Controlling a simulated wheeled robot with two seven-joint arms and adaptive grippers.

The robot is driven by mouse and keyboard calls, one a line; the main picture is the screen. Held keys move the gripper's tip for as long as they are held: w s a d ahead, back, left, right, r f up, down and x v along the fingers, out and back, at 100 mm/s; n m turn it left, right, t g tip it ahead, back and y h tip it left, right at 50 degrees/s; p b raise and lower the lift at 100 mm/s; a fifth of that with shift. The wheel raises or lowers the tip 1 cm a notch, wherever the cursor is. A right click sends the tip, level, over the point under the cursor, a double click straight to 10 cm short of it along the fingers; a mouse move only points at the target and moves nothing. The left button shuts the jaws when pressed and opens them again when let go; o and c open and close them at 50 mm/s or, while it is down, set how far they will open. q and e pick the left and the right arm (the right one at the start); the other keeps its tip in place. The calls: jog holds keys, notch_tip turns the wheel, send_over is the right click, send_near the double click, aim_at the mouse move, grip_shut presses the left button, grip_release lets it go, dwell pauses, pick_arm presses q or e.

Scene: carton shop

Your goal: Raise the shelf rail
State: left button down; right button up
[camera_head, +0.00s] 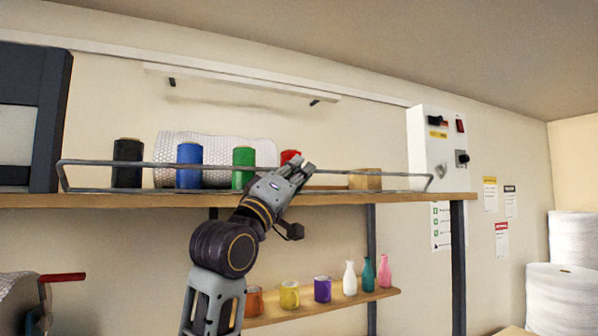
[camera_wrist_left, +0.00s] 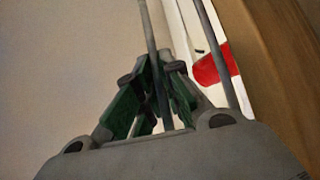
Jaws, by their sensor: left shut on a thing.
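The shelf rail (camera_head: 335,171) is a thin grey metal frame along the front of the upper shelf (camera_head: 420,197). Its top bar stands above the shelf edge, with slanted ends, and crosses in front of the spools. My left gripper (camera_head: 298,166) reaches up from below and is shut on the top bar, right of the middle. In the left wrist view the green-padded fingers (camera_wrist_left: 154,92) close around the bar (camera_wrist_left: 149,30); a second thin bar (camera_wrist_left: 222,50) runs beside it. My right gripper is not in view.
Black (camera_head: 127,152), blue (camera_head: 189,153), green (camera_head: 243,157) and red (camera_head: 289,156) spools and a wooden block (camera_head: 365,180) stand behind the rail. Mugs and vases occupy the lower shelf (camera_head: 262,318). A control box (camera_head: 436,150) is on the wall at right.

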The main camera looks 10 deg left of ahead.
pick_arm(q)
jog(key=c, duration=1.6)
grip_release()
jog(key=shift+o, duration=0.2)
jog(key=shift+s+f, duration=0.1)
jog(key=v, duration=1.1)
jog(key=shift+s+a+f, duration=0.2)
jog(key=shift+a, duration=0.05)
